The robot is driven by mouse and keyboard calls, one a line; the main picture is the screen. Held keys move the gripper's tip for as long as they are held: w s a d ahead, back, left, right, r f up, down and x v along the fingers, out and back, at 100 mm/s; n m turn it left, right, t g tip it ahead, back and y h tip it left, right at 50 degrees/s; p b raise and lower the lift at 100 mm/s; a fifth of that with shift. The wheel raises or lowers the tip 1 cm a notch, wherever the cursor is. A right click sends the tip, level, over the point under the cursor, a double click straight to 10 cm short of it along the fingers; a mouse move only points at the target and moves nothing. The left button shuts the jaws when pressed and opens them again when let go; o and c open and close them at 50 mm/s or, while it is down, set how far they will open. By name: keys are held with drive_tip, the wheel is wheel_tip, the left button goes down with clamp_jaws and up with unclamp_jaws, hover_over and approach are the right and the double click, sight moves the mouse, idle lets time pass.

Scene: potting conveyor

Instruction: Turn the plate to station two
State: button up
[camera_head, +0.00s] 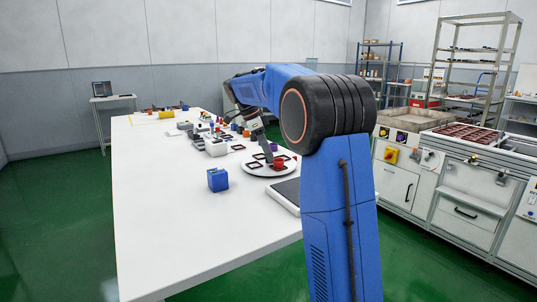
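The plate (256,171) is a white round disc lying on the long white table. I cannot make out any station marks.
A blue box (217,180) stands on the table left of the plate. A dark flat pad (287,195) lies in front of the plate, partly behind my arm. Several small coloured parts and grey devices (215,146) crowd the table behind. The near table (190,245) is clear.

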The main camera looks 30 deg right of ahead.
drive_tip(key=shift+r, duration=0.1)
drive_tip(key=v, duration=1.7)
drive_tip(key=shift+w+a, duration=0.1)
